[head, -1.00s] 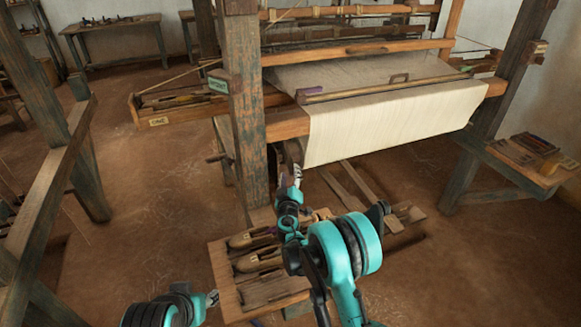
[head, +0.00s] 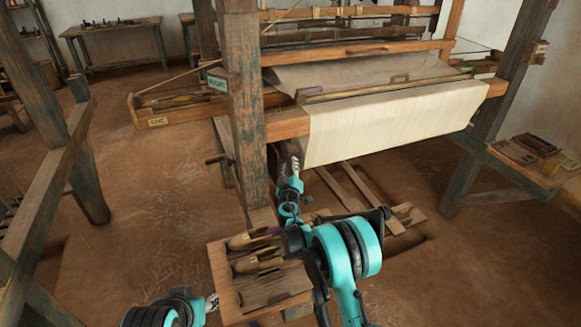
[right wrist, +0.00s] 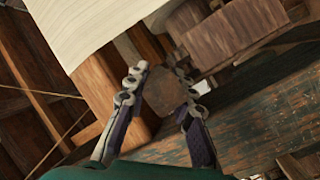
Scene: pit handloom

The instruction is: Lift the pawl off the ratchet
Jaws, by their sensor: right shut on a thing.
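My right gripper (head: 292,166) is at the near end of the cloth beam, beside the left loom post and just under the cloth's left edge. In the right wrist view its two fingers (right wrist: 160,94) stand on either side of a brown wooden piece (right wrist: 156,88), which I take for the pawl. They are shut on it. I cannot clearly make out the ratchet, which is small or hidden behind the gripper. My left gripper (head: 212,303) is low at the front, left of the wooden board, and its fingers are too small to judge.
The loom post (head: 246,125) stands close left of my right gripper. The cream cloth (head: 395,120) hangs over the front beam to the right. A board (head: 222,272) with shuttles lies below. A bench (head: 510,165) stands at right. The floor at left is open.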

